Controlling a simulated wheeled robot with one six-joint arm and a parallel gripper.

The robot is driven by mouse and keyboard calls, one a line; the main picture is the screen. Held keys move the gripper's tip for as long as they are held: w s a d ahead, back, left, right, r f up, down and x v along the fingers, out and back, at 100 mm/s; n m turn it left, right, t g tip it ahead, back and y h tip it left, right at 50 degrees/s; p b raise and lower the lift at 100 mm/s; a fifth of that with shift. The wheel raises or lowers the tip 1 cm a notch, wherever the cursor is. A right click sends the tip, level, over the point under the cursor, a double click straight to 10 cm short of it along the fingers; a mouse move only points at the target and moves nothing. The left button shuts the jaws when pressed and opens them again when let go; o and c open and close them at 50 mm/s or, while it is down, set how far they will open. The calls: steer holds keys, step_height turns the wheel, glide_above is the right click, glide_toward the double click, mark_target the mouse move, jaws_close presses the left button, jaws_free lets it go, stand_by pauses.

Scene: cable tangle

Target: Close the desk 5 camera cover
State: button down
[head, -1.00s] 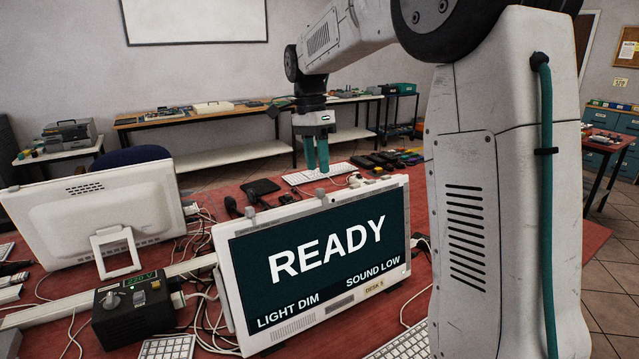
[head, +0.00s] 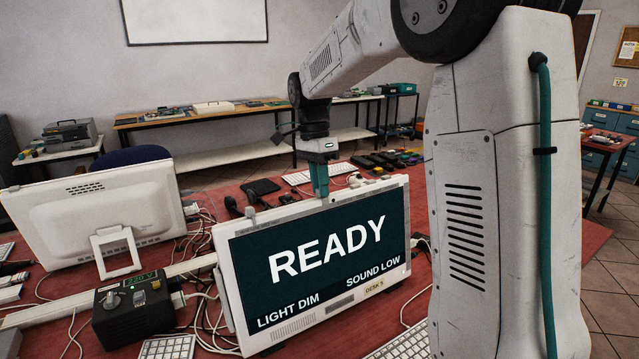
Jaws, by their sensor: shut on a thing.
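The desk 5 monitor (head: 325,240) stands tilted on the red table with a lit screen reading READY, LIGHT DIM and SOUND LOW. A DESK 5 label (head: 376,290) is on its lower bezel. My gripper (head: 321,194) is at the middle of the monitor's top edge, pointing down, with its teal fingers close together. It is shut on the small grey camera cover there, which the fingers mostly hide. I cannot tell whether the lens is covered.
A second monitor (head: 95,215) shows its white back at the left. A black control box (head: 132,312) and loose cables lie between the monitors. Keyboards and dark devices (head: 375,162) lie behind desk 5. My arm's column fills the right side.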

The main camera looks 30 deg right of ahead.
steer(key=d, duration=0.2)
steer(key=shift+d, duration=0.3)
steer(key=c, duration=1.3)
jaws_free()
steer(key=shift+d, duration=0.1)
steer(key=shift+r, duration=0.3)
steer(key=v, duration=0.7)
steer(key=shift+r, duration=0.15)
